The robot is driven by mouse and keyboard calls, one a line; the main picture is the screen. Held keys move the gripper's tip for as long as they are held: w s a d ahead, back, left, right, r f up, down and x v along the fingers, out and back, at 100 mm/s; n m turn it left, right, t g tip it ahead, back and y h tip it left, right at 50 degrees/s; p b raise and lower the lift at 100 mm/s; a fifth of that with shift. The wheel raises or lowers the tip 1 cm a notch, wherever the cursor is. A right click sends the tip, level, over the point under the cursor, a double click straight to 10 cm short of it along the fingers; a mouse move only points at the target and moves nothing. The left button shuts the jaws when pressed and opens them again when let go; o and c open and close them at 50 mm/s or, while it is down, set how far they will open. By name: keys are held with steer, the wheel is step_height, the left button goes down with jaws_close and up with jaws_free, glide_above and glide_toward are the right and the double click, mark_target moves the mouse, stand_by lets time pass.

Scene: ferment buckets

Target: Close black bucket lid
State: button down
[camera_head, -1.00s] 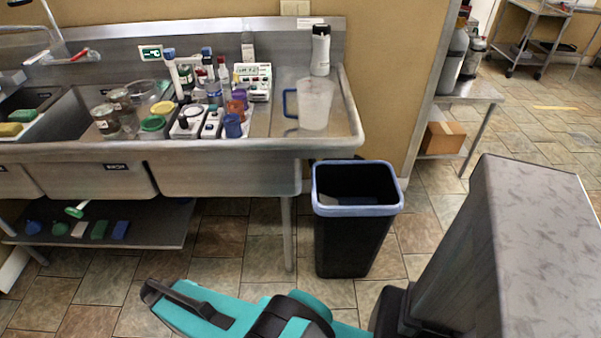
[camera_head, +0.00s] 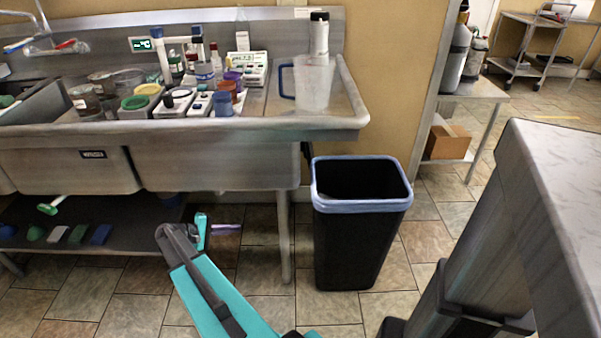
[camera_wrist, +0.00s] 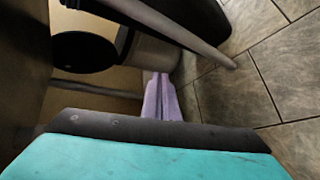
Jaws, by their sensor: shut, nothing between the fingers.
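In the wrist view, which looks turned on its side, a black oval disc (camera_wrist: 84,52) that looks like a raised lid is seen beside a grey-beige round body (camera_wrist: 155,58) with a dark rim. I cannot tell how the two join. Neither is clearly seen in the head view. My gripper (camera_wrist: 158,78) has lavender fingers, shut and empty, pointing toward the round body; I cannot tell whether they touch it. In the head view my gripper (camera_head: 238,227) is low under the sink, left of the sink leg.
A black bin (camera_head: 360,240) with a lavender-blue rim stands open right of the sink (camera_head: 220,165). A metal leg (camera_head: 285,235) stands between my gripper and the bin. A low shelf (camera_head: 110,240) holds brushes and sponges. Tiled floor is clear in front.

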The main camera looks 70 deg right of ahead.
steer(key=s+d+r+m+g+h+b, duration=0.1)
steer(key=s+d+r+g+b, duration=0.1)
steer(key=d, duration=0.6)
steer(key=s+d+r+m+g+h+b, duration=0.1)
steer(key=s+d+r+m+g+b, duration=0.1)
steer(key=d+r+b, duration=0.3)
steer(key=s+d+r+m+g+b, duration=0.1)
steer(key=d+b, duration=0.4)
steer(key=d, duration=0.6)
step_height(320, 180, up, 3)
steer(key=shift+s+f+m+g+h, duration=0.2)
steer(key=shift+s+m+g+h, duration=0.25)
steer(key=shift+g, duration=0.25)
steer(key=shift+d, duration=0.1)
steer(key=b, duration=0.5)
glide_toward(309, 159)
steer(key=x, duration=0.5)
steer(key=shift+d+f, duration=0.35)
steer(key=shift+s+d+r, duration=0.15)
steer(key=shift+s+d, duration=0.15)
steer(key=shift+d, duration=0.05)
